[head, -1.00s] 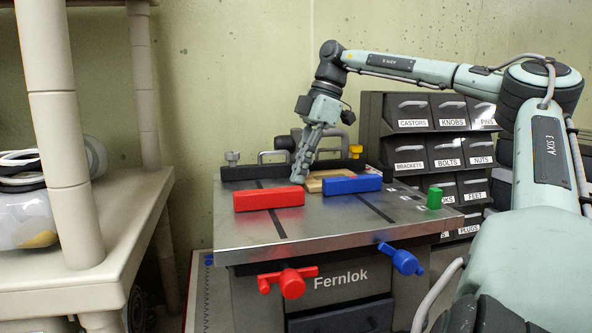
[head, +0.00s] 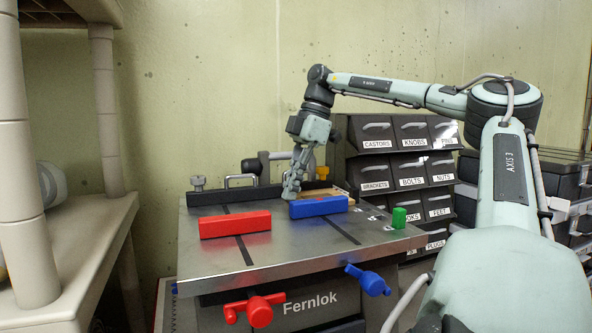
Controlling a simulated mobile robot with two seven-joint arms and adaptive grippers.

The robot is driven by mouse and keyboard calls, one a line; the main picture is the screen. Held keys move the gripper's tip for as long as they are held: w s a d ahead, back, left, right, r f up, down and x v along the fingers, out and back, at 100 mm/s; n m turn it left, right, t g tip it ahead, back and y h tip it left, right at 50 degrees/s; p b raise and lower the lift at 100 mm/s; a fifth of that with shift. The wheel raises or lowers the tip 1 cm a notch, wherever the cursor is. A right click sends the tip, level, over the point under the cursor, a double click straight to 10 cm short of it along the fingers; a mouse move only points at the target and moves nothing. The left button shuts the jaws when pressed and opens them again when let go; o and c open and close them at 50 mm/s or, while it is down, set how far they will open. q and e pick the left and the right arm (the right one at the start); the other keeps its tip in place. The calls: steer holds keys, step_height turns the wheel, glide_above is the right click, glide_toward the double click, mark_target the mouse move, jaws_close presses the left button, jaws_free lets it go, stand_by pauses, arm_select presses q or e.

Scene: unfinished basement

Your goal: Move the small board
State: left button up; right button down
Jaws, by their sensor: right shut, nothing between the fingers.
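The small board (head: 336,193) is a flat, light wooden piece on the metal worktable (head: 290,252). It lies behind the blue block (head: 318,207), which hides part of it. My right gripper (head: 288,197) points down at the board's left end, just left of the blue block. Its fingers are shut and empty. I cannot tell whether the fingertips touch the board or the table. My left gripper is not in view.
A red block (head: 235,224) lies left of the blue one. A dark fence (head: 235,198) runs along the table's back. A green peg (head: 399,217) stands at the right. Labelled drawers (head: 405,170) are behind right, a beige shelf (head: 75,250) at left.

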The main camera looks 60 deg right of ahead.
steer(key=v, duration=1.1)
steer(key=shift+r, duration=0.15)
